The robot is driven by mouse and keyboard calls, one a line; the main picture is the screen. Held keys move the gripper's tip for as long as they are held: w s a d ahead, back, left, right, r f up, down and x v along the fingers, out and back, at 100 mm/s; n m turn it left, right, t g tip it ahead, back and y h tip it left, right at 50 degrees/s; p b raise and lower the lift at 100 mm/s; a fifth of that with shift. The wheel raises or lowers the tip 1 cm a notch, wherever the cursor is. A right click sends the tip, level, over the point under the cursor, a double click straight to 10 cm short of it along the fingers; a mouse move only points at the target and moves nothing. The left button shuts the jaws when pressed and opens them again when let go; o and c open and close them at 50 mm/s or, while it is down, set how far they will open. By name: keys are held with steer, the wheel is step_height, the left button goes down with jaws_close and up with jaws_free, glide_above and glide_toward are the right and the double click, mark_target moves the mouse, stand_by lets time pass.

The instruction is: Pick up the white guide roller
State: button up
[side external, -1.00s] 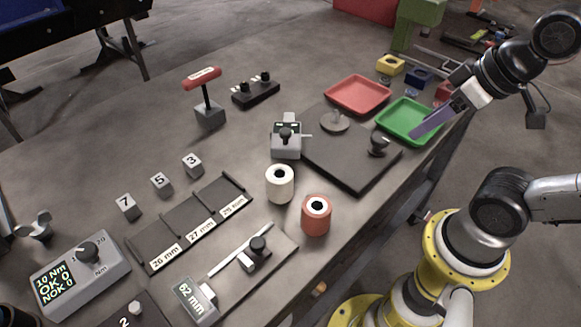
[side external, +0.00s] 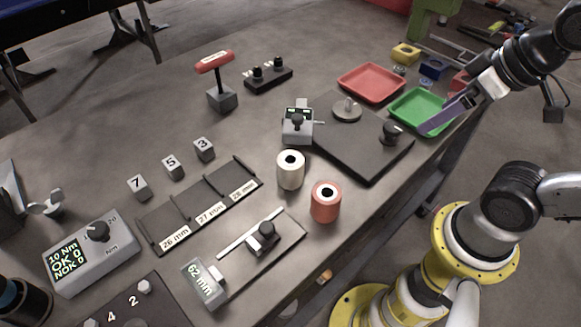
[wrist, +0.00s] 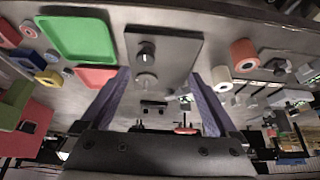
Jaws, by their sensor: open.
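The white guide roller (side external: 290,174) stands upright on the table, with a dark hole in its top. It also shows in the wrist view (wrist: 222,80), right of the right finger. An orange-red roller (side external: 325,206) stands close by, nearer the table's front edge, and also shows in the wrist view (wrist: 244,57). My gripper (side external: 428,130) is in the air by the green tray, well to the right of the white roller. In the wrist view its two purple fingers (wrist: 158,74) are spread wide apart with nothing between them.
A dark plate (side external: 352,160) with knobs lies between the white roller and the green tray (side external: 402,119). A red tray (side external: 371,83) is behind. A small grey gauge (side external: 297,131) stands just behind the white roller. Labelled slots (side external: 210,212) lie to its left.

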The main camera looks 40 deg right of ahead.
steer(key=w+a+r+m+g, duration=0.3)
steer(key=w+a+r+m, duration=0.35)
steer(key=w+m, duration=0.45)
steer(key=m+g, duration=0.1)
steer(key=g, duration=0.2)
glide_above(291, 162)
steer(key=s, duration=0.1)
step_height(291, 162, down, 6)
steer(key=f, duration=1.3)
steer(key=shift+w+a, duration=0.2)
steer(key=shift+a, duration=0.15)
steer(key=shift+r, duration=0.1)
jaws_close()
